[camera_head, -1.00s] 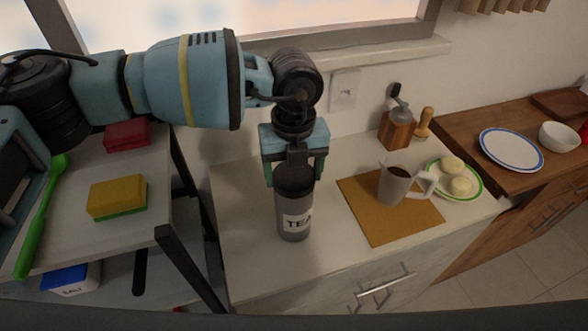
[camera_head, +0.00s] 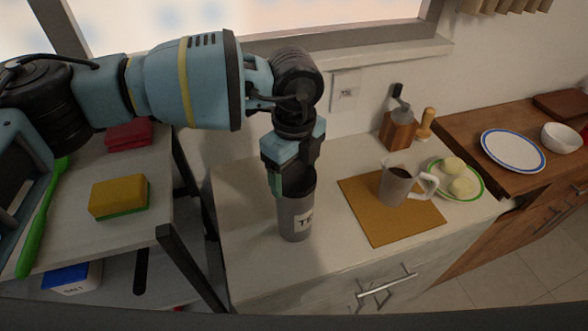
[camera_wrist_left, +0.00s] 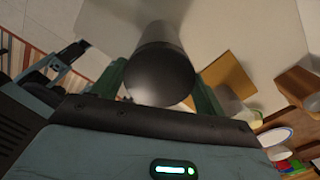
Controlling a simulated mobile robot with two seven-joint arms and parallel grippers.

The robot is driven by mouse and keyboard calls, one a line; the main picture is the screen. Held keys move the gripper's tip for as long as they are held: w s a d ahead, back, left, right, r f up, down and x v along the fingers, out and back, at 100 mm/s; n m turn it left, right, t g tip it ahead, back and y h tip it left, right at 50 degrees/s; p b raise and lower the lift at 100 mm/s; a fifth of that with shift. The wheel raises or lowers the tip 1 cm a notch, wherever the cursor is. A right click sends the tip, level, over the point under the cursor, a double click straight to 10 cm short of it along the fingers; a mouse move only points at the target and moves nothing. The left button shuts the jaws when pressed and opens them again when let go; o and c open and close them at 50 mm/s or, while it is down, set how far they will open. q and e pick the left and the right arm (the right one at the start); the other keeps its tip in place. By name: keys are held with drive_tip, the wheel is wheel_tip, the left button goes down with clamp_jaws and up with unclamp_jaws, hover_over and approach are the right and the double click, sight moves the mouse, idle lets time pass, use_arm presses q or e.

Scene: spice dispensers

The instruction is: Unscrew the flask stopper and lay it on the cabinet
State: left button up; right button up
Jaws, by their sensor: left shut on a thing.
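The grey flask (camera_head: 296,218) with a TEA label stands upright on the pale cabinet top (camera_head: 345,248). My left gripper (camera_head: 291,182) points down over it and is shut on its dark stopper at the top. In the left wrist view the round dark stopper (camera_wrist_left: 160,76) sits between the two green fingers, with the flask body (camera_wrist_left: 158,34) beyond it. In the head view the gripper hides much of the stopper. I cannot see a gap between stopper and flask. My right gripper is not in the head view.
A mug (camera_head: 397,184) stands on a brown mat (camera_head: 364,217) right of the flask. Behind are a coffee grinder (camera_head: 398,130) and a plate of pale buns (camera_head: 455,180). A shelf with a sponge (camera_head: 119,197) stands at left. The cabinet top in front of the mat is clear.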

use_arm(q)
drive_tip(key=n, duration=0.4)
drive_tip(key=shift+r, duration=0.1)
drive_tip(key=n, duration=0.4)
drive_tip(key=shift+s, duration=0.1)
drive_tip(key=o, duration=0.8)
drive_tip(key=shift+o, duration=0.2)
